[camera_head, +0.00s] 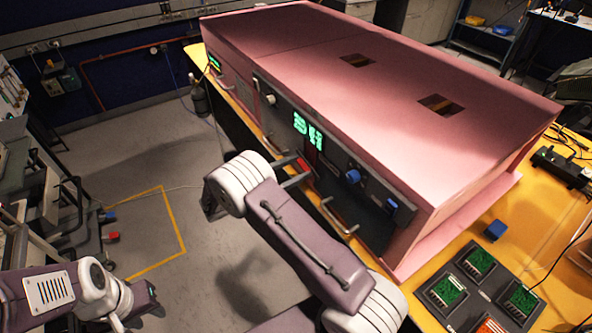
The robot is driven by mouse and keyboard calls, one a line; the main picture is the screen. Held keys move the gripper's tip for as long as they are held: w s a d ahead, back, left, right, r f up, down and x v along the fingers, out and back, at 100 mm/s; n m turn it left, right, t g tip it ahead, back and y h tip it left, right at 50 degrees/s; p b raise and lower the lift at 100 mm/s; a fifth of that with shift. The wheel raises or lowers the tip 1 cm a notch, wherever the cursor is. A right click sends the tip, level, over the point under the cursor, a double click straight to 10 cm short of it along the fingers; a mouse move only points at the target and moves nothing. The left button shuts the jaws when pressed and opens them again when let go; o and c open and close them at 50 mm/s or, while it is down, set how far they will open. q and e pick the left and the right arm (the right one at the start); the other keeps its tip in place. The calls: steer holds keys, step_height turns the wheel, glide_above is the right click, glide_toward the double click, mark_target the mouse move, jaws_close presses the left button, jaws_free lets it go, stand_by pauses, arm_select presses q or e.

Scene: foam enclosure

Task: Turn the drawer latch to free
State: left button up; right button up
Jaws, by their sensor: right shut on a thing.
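The pink foam enclosure (330,70) stands on the yellow bench with its dark front panel (375,200) facing me. A small red piece (303,164), seemingly the drawer latch, shows on the panel just below the green lit display (308,130). My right arm reaches up from the bottom. Only a little of my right gripper (294,178) shows past its white joint, at the red piece. It is shut on the latch, though the fingers are mostly hidden. My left gripper (137,303) is low at the left, far from the enclosure; its finger opening is unclear.
Metal handles (340,222) and blue knobs (353,177) stick out of the panel near my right arm.

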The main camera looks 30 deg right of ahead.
steer(key=shift+s+f+m+b, duration=0.1)
steer(key=shift+f+m+b, duration=0.05)
steer(key=shift+m+b, duration=3.55)
steer(key=shift+s+f+m+b, duration=0.1)
steer(key=shift+m+b, duration=2.9)
steer(key=shift+m, duration=1.4)
steer(key=o, duration=1.4)
steer(key=shift+r, duration=0.1)
steer(key=a, duration=0.9)
steer(key=shift+s, duration=0.3)
